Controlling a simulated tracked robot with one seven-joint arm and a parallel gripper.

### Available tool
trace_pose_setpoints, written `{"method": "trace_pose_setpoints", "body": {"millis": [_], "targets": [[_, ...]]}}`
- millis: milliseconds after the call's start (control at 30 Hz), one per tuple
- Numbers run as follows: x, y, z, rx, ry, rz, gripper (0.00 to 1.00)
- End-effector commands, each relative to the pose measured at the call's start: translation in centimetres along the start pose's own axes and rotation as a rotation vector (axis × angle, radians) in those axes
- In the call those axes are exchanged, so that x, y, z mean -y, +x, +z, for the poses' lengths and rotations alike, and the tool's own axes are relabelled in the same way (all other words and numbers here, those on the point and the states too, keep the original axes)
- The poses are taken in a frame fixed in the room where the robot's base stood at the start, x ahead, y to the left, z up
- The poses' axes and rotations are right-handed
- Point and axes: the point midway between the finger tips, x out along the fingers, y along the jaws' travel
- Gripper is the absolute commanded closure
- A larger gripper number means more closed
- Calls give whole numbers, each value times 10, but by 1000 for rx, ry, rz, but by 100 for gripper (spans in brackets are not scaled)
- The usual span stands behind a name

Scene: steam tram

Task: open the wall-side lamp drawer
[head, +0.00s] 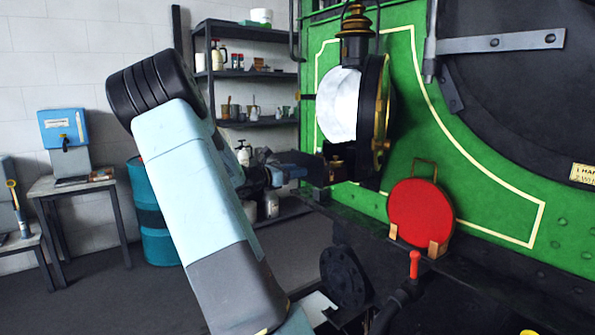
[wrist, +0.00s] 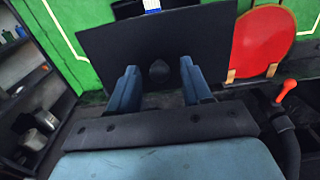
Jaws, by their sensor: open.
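The lamp (head: 356,100), with a brass top and a bright white face, is mounted on the green tram front. In the wrist view a flat black panel (wrist: 205,50) carries a round dark knob (wrist: 159,70); it looks like the drawer front, seen closed against its surroundings. My gripper (head: 312,168) reaches in from the left just under the lamp. In the wrist view my gripper (wrist: 159,82) is open, with one blue finger on each side of the knob. Nothing is held. I cannot tell whether the fingertips reach as far as the knob. My arm and gripper hide part of the lamp's underside.
A red disc (head: 421,215) stands in wooden holders right of the lamp. A red-handled lever (head: 414,265) and a round black buffer (head: 345,279) are below. Shelves (head: 250,122), a teal drum (head: 155,215) and a small table (head: 75,185) stand at the wall on the left.

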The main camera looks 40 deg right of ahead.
Motion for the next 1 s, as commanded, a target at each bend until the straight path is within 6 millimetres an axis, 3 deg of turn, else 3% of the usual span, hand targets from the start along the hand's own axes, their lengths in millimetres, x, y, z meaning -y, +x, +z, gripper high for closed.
{"method": "trace_pose_setpoints", "body": {"millis": [167,700,1000], "targets": [[0,-16,0,-2,1,1,51],[2,-114,1,0,0,1,51],[2,-136,0,0,-1,0,51]]}}
